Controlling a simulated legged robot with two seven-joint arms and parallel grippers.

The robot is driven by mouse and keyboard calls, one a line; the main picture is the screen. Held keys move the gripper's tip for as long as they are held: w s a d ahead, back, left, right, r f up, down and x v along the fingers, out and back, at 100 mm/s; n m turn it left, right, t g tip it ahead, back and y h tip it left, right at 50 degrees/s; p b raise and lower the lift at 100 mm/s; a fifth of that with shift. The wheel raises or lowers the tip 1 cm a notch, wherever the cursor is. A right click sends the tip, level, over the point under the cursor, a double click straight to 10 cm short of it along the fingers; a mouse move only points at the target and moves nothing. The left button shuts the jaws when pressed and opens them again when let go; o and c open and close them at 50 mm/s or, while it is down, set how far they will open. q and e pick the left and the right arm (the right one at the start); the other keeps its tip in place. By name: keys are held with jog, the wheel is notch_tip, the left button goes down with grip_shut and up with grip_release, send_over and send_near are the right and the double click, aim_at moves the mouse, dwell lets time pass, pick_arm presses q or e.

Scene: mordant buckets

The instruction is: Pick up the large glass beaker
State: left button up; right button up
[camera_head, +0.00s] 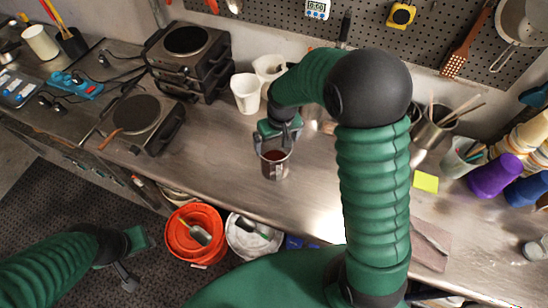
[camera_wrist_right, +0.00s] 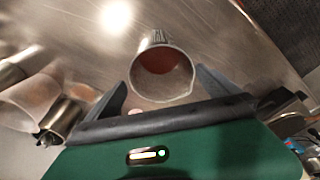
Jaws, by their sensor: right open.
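The beaker (camera_head: 275,166) stands upright on the metal counter with dark reddish-brown contents. It also shows in the right wrist view (camera_wrist_right: 163,52), its mouth towards the camera. My right gripper (camera_head: 277,146) is open at the beaker, from the back side. In the right wrist view its two fingers (camera_wrist_right: 160,88) spread to either side of the beaker's rim, with a gap visible on each side. Whether either finger touches the glass I cannot tell. My left gripper (camera_head: 132,262) hangs empty over the dark floor mat, off the counter; its jaw opening is unclear.
A hot plate (camera_head: 136,115) and stacked burners (camera_head: 188,60) are on the left. A purple cup (camera_head: 494,176) and a yellow note (camera_head: 426,181) are on the right. An orange bucket (camera_head: 196,234) stands below the counter edge.

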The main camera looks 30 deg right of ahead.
jog(key=p, duration=0.2)
send_near(274, 152)
jog(key=s+a+f, duration=0.2)
jog(key=f, duration=0.1)
jog(key=shift+s+f, duration=0.15)
jog(key=shift+s, duration=0.1)
jog(key=shift+w+d+f, duration=0.1)
jog(key=shift+f, duration=0.05)
jog(key=c, duration=1.6)
jog(key=shift+c, duration=0.8)
